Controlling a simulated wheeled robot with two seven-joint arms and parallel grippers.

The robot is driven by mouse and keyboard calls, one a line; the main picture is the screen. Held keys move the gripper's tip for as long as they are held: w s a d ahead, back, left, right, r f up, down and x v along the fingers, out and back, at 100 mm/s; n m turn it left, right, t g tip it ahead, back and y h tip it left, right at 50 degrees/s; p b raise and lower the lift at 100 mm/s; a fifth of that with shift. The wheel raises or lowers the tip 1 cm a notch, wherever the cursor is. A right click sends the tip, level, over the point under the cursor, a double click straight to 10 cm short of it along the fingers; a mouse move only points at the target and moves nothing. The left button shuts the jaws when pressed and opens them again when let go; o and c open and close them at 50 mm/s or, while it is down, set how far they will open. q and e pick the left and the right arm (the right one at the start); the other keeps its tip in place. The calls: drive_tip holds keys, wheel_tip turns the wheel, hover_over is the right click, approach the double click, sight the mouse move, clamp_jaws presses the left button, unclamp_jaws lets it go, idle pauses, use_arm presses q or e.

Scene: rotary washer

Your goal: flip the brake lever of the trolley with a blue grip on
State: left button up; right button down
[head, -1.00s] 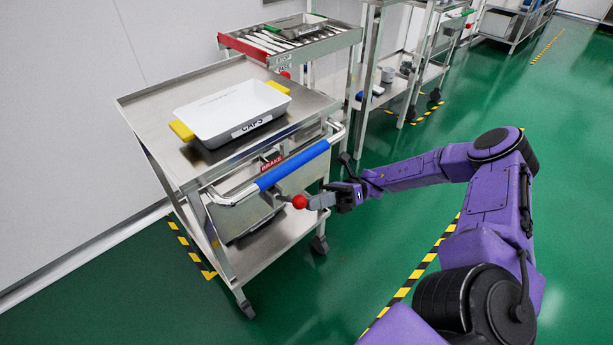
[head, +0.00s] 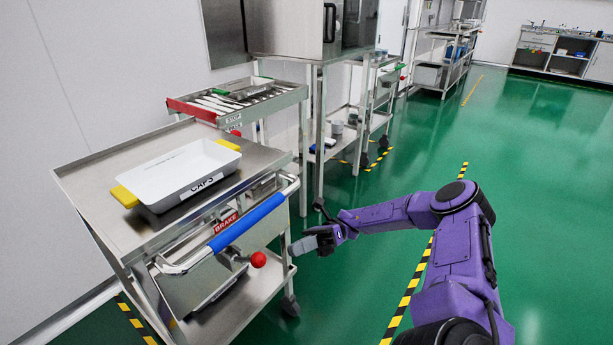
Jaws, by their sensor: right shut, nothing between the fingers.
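The trolley (head: 97,178) is steel and stands at the left, with a blue grip (head: 248,222) on its push handle. A red BRAKE label (head: 226,221) sits behind the grip. The brake lever ends in a red ball knob (head: 258,260) just below the grip, sticking out toward the right. My right gripper (head: 296,247) is shut and empty. In the picture it is a short way right of the red knob, apart from it. My left gripper is not in view.
A white CAPS tray (head: 180,172) with yellow handles rests on the trolley top. Behind stands a steel table with a red-edged rack (head: 192,110). Green floor with striped tape (head: 410,290) is open to the right.

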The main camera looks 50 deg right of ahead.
use_arm(q)
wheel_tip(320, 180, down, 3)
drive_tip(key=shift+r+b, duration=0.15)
drive_tip(key=shift+b, duration=0.65)
use_arm(e)
drive_tip(key=v, duration=0.3)
drive_tip(key=shift+d, duration=0.2)
